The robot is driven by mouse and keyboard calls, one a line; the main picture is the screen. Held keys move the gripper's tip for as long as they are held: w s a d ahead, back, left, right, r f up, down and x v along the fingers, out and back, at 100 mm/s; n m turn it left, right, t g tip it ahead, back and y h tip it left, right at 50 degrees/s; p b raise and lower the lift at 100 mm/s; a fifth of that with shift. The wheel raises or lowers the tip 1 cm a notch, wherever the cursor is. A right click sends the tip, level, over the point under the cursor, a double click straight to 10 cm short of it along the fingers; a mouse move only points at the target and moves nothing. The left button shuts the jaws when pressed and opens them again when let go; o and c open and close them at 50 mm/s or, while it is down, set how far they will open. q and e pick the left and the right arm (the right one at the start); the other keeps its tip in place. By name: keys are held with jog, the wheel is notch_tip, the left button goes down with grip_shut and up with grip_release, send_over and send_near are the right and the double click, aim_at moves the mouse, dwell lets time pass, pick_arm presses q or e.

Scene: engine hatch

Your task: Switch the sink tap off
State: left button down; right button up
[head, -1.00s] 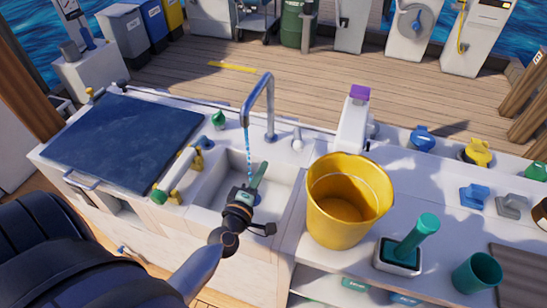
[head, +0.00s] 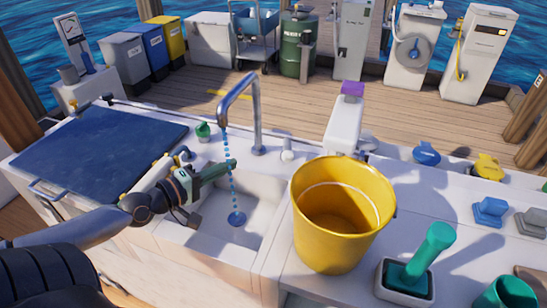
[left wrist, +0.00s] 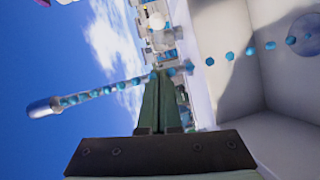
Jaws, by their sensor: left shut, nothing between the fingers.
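The metal sink tap (head: 257,115) arches over the white sink (head: 262,190). Blue water drops (head: 229,145) fall from its spout to the drain (head: 236,218), so the tap is running. A small white knob (head: 287,155) stands right of the tap's base; I cannot tell if it is the tap's handle. My left gripper (head: 232,164) is shut and empty above the sink's left part, its green fingertips by the falling water. In the left wrist view the shut fingers (left wrist: 163,80) point toward the drops, and the spout (left wrist: 42,108) shows at left. My right gripper is out of view.
A yellow bucket (head: 325,242) stands on the counter right of the sink. A green bottle (head: 203,130) is behind the sink's left side, and a white dispenser with a purple top (head: 344,125) is at right. A dark blue panel (head: 100,150) covers the left counter.

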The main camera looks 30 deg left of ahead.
aim_at(287, 152)
pick_arm(q)
jog(key=p+x, duration=0.1)
jog(key=x, duration=0.2)
jog(key=d+p+x, duration=0.1)
jog(key=x, duration=0.7)
jog(key=shift+w+d+p, duration=0.1)
jog(key=shift+d+p, duration=0.3)
jog(key=shift+d, duration=0.05)
jog(key=shift+w+d+f, duration=0.2)
jog(key=shift+w+d, duration=0.1)
jog(key=shift+d, duration=0.2)
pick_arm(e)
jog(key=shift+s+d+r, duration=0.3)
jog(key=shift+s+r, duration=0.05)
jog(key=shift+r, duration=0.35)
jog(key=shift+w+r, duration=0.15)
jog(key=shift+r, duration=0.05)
